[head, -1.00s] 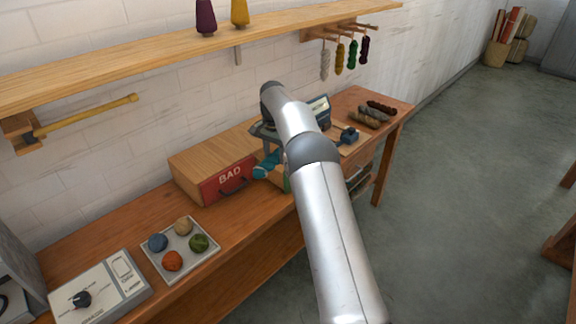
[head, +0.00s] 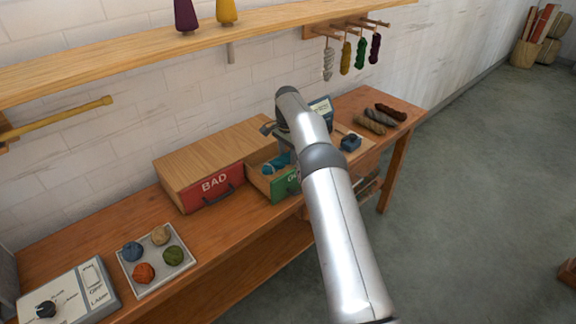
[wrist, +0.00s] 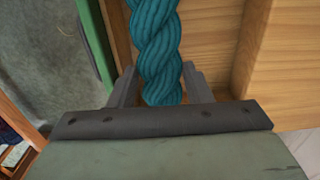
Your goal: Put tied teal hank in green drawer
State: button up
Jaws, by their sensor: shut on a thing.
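The teal hank (wrist: 157,40) is a thick twisted rope of wool. My gripper (wrist: 160,88) is shut on it, with a dark finger on each side. In the head view the teal hank (head: 275,164) shows within the outline of the open green drawer (head: 285,186), behind its green front. The wrist view shows the drawer's green front (wrist: 96,45) on the left and bare wood on the right. I cannot tell whether the hank touches the drawer floor. My arm hides part of the drawer and its label.
A shut red drawer marked BAD (head: 215,184) stands left of the green one. A tray (head: 150,285) with several wool balls and a dial box (head: 75,297) are on the bench at left. Several dark skeins (head: 378,118) lie at the bench's far right end.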

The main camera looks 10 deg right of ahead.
aim_at(288, 167)
notch_tip(288, 167, down, 5)
jog(key=shift+r+p, duration=0.15)
jog(key=shift+p, duration=0.35)
jog(key=shift+f, duration=0.2)
jog(key=shift+f+b, duration=0.5)
jog(key=shift+f, duration=0.1)
jog(key=o, duration=0.8)
